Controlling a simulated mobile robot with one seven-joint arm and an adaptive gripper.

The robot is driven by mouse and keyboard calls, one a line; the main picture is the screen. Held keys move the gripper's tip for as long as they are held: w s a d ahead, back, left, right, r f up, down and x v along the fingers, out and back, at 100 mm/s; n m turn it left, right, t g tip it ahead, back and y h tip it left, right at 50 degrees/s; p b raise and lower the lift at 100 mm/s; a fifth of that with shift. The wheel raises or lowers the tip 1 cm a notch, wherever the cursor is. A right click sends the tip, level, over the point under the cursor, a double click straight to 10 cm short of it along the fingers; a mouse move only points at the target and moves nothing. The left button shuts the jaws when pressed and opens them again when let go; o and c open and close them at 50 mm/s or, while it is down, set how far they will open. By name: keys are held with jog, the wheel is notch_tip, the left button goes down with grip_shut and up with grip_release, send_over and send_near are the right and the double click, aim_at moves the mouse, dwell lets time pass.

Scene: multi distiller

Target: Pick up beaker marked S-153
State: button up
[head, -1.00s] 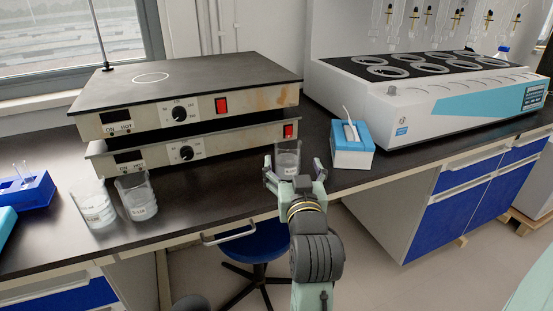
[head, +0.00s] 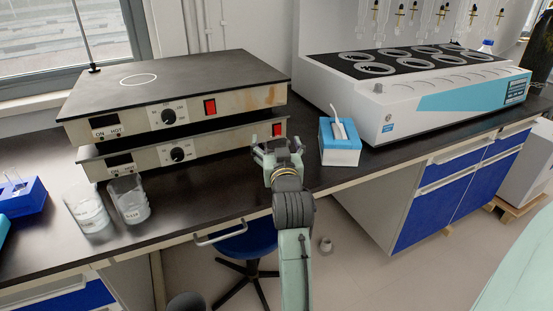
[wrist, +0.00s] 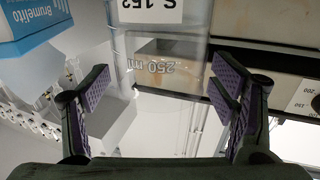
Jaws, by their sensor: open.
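A clear glass beaker (wrist: 165,52) shows at the top of the wrist view, ahead of and between my fingers. It has a "250 ml" print and a white label starting "S", with "15" and a cut-off last digit that I cannot read surely. My gripper (wrist: 160,88) is open, with a finger on each side and no clear contact with the glass. Two other labelled beakers, a left one (head: 88,212) and a right one (head: 129,203), stand at the left.
Two stacked hotplates (head: 170,112) stand behind my gripper to the left. A blue and white box (head: 340,150) stands close to its right, beside a large white and teal machine (head: 430,105). A blue stool (head: 248,243) and a small pale object (head: 326,245) are below.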

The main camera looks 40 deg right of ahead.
jog(key=shift+c, duration=0.3)
grip_shut()
dwell(0.7)
